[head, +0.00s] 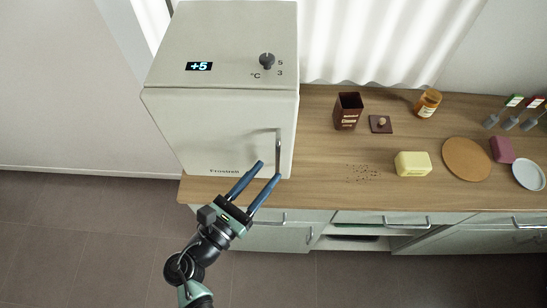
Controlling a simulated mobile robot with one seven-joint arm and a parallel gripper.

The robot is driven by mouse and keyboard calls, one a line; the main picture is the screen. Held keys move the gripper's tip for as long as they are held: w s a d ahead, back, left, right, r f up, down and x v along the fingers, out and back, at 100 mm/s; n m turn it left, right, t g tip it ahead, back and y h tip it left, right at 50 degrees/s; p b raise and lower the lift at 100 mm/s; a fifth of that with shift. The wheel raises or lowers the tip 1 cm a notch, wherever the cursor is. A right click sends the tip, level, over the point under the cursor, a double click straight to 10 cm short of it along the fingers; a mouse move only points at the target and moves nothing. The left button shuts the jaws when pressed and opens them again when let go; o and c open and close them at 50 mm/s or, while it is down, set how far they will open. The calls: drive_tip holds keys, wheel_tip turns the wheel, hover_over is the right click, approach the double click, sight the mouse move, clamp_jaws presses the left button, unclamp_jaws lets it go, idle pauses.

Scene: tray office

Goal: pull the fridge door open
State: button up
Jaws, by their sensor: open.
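The white fridge (200,120) stands at the left end of the wooden counter, and its front door (215,143) is shut. A grey vertical bar handle (278,152) is on the right side of the door. My gripper (267,170) is in front of the door's lower right part, with its two blue fingers apart. The right fingertip appears close to the handle's lower end; I cannot tell whether it touches. Nothing is held between the fingers.
The wooden counter (325,165) holds a brown canister (347,111), its lid (381,124), a jar (428,103), a yellow block (412,164), a round board (466,159) and dark crumbs (362,173). Cabinets with bar handles (408,226) are below. Floor (80,235) at left is clear.

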sight(276, 160)
drive_tip(key=shift+x, duration=2)
clamp_jaws()
